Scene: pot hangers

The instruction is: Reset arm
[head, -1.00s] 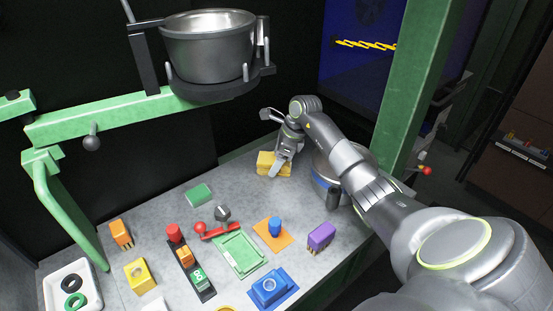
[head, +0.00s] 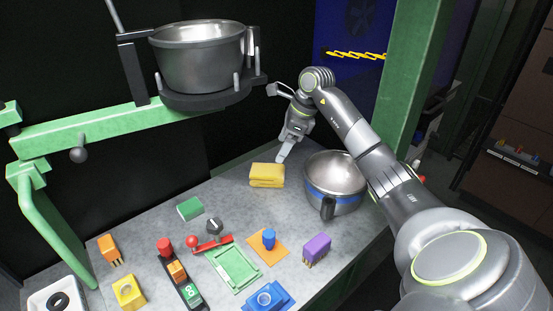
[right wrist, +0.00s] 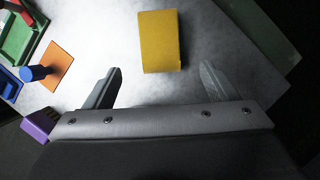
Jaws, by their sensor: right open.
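My right gripper (head: 287,145) is above the back right part of the grey table (head: 225,190), open and empty. In the right wrist view its two fingers (right wrist: 158,85) stand wide apart. A yellow block (head: 267,176) lies on the table just below and left of the gripper. In the right wrist view the yellow block (right wrist: 161,42) lies beyond the fingertips, apart from them. My left gripper does not show in either view.
A steel pot with a blue band (head: 334,190) stands at the table's right, close to my right forearm. Another pot (head: 200,60) sits in a holder on a green arm (head: 85,128). Several coloured pieces, including a purple block (head: 317,248), cover the front. A green post (head: 412,80) rises at right.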

